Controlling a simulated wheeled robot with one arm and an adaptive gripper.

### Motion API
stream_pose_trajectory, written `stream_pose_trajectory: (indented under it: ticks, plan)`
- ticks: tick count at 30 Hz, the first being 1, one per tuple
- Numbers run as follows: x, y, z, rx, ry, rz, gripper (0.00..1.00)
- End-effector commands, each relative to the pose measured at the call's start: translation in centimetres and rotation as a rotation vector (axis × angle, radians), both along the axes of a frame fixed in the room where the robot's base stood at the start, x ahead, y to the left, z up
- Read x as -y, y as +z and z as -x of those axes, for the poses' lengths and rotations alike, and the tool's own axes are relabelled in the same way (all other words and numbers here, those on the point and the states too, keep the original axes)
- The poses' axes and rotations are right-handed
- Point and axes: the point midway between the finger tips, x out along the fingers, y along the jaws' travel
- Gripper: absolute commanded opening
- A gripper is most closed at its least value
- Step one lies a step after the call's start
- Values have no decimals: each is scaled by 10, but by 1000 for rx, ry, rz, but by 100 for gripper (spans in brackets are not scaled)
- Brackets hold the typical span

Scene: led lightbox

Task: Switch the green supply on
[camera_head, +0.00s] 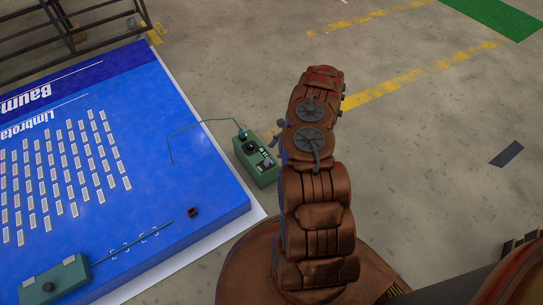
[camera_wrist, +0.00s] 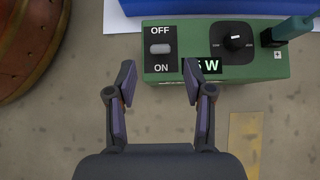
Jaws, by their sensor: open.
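The green supply (camera_wrist: 270,72) is a green box seen from above in the wrist view, with a black OFF/ON panel, a pale switch (camera_wrist: 160,48), a round black knob (camera_wrist: 233,37) and a "W" label partly hidden by a finger. The switch sits nearer the OFF marking than ON. In the head view the green supply (camera_head: 262,176) stands on the floor beside the blue board. My gripper (camera_wrist: 159,72) is open and empty, its fingers to either side of the black panel, the switch lying beyond the gap between the tips. The height above the box is unclear.
The blue board (camera_head: 190,130) lies left of the supply, with rows of pale strips. A cable (camera_head: 200,121) runs from the supply onto it. A second green box (camera_head: 55,281) lies at its lower left. The floor right of my arm is mostly clear.

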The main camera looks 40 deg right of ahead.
Motion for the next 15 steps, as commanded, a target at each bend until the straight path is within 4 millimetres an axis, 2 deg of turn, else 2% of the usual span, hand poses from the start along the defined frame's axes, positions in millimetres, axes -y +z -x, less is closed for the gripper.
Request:
stream_pose_trajectory:
  ticks: [6,15]
  plan:
    - [28,27,1,2,-1,4,52]
    - [41,42,4,-1,0,-2,52]
